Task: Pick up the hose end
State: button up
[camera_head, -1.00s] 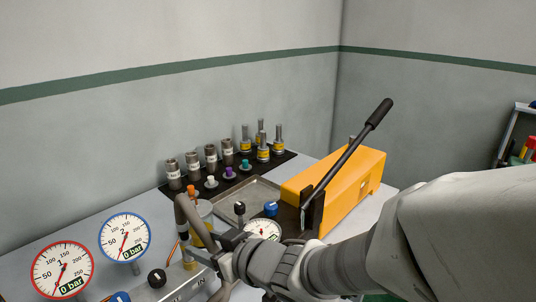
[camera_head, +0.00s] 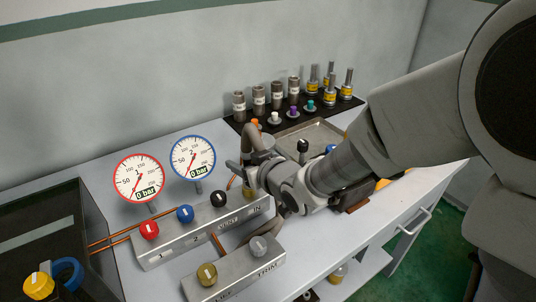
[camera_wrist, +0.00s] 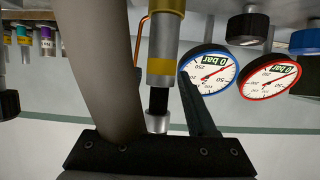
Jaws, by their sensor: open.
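The hose end is most likely the grey metal fitting with yellow bands and a black and silver tip (camera_wrist: 162,35) in the wrist view, which is upside down. My gripper (camera_wrist: 158,80) is open around or beside this fitting; contact cannot be told. Its dark right finger stands beside the fitting. The other finger is hidden behind a thick grey-brown curved piece, apparently the hose (camera_wrist: 103,70). In the head view my gripper (camera_head: 252,172) is beside the manifold's right end, and the curved hose (camera_head: 246,146) shows there. My wrist hides most of the fitting.
Two gauges, red-rimmed (camera_head: 138,178) and blue-rimmed (camera_head: 193,157), stand behind the manifold (camera_head: 200,233) with its knobs. A second valve block (camera_head: 235,270) is in front. A black rack (camera_head: 238,123) holds several fittings, beside a metal tray (camera_head: 325,131). My arm covers the pump area.

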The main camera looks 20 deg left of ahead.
jog(key=shift+w+a+f, duration=0.25)
jog(key=shift+w+a, duration=0.15)
jog(key=shift+a, duration=0.1)
grip_shut()
